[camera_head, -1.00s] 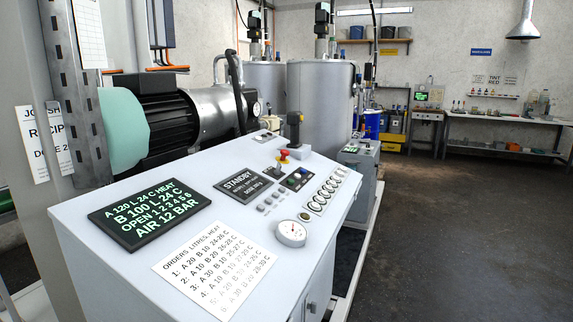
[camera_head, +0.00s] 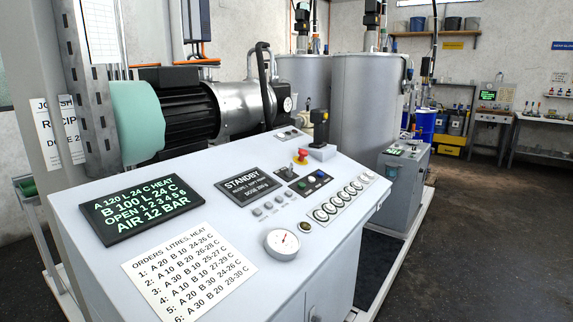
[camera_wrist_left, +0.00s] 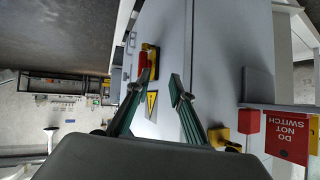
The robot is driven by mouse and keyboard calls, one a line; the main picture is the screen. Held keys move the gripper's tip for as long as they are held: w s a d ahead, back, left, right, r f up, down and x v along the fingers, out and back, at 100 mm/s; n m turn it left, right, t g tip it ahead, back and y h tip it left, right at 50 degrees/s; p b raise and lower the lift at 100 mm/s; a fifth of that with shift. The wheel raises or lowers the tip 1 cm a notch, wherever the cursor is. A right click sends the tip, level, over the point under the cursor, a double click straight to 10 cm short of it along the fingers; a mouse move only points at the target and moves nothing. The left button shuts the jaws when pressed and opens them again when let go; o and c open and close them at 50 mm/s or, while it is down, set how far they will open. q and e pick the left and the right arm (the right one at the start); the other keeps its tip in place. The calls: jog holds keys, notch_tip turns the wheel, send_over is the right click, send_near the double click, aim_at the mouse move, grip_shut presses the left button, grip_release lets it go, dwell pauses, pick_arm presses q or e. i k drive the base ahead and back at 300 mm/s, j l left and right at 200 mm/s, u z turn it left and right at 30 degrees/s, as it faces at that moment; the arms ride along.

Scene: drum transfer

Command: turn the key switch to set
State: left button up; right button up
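The grey sloped control console (camera_head: 225,290) fills the lower middle of the head view. No key switch can be told for certain; a small dark round fitting (camera_head: 305,226) sits beside the white dial gauge (camera_head: 282,243), too small to read. A dark square plate (camera_head: 287,173) lies between the STANDBY display (camera_head: 250,184) and the red emergency button (camera_head: 301,157). My left gripper (camera_wrist_left: 161,82) shows only in the left wrist view, its two green fingers apart and empty. It is in front of a pale cabinet face with a red and yellow switch (camera_wrist_left: 149,60). My right gripper is not in view.
A green-lettered screen (camera_head: 142,208) and an orders sheet (camera_head: 188,270) lie on the console. A motor and pump (camera_head: 190,110) and metal tanks (camera_head: 368,105) stand behind. A red "do not switch" tag (camera_wrist_left: 288,136) hangs in the wrist view. Open floor (camera_head: 480,240) lies to the right.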

aim_at(289, 174)
jog(key=i+l+u, duration=0.4)
jog(key=l, duration=0.5)
jog(key=l+u, duration=0.4)
jog(key=l, duration=0.45)
jog(key=l+u, duration=0.4)
jog(key=l, duration=0.6)
jog(key=i, duration=0.05)
